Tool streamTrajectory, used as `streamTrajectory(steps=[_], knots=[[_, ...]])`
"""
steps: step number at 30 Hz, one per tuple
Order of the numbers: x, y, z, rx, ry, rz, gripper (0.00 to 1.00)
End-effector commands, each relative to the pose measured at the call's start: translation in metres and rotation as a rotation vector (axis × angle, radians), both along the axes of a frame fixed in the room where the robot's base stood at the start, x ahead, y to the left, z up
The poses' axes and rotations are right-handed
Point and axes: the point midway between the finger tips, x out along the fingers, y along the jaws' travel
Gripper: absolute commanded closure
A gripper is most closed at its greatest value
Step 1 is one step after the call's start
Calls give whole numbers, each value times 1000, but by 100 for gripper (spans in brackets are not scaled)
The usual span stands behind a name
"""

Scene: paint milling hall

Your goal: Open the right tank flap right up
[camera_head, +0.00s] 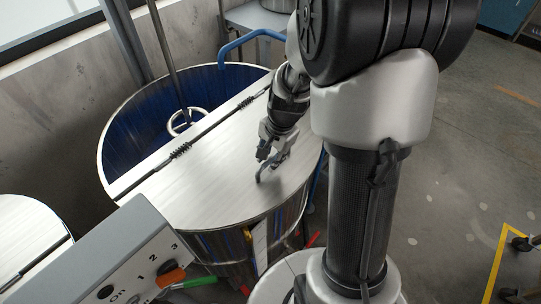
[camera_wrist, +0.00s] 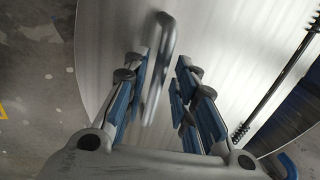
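The right tank (camera_head: 110,135) is a round metal vessel with a dark blue inside, its back part uncovered. Its flap (camera_head: 205,185) is a brushed metal half-lid lying flat over the front part, shut. A spring hinge (camera_head: 180,151) runs along the flap's straight edge; it also shows at the right of the wrist view (camera_wrist: 240,131). The bar handle (camera_wrist: 165,55) stands on the flap. My gripper (camera_head: 270,158) is low over the flap at the handle. In the wrist view my gripper (camera_wrist: 160,85) is open, with the handle between its fingers, nearer the left one. Contact cannot be told.
A control panel (camera_head: 140,262) with numbered switches stands in front at the left. Another tank lid (camera_head: 25,235) is at the far left. A blue pipe handle (camera_head: 250,36) curves behind the tank. A stirrer shaft (camera_head: 168,55) rises from the tank. Open floor lies right.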

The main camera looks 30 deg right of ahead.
Motion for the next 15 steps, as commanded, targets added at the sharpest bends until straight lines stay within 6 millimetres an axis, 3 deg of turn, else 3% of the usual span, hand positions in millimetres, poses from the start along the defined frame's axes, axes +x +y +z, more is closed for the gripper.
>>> streamTrajectory(steps=[10, 15], knots=[[0, 0, 0, 0, 0, 0, 100], [0, 0, 0, 0, 0, 0, 100]])
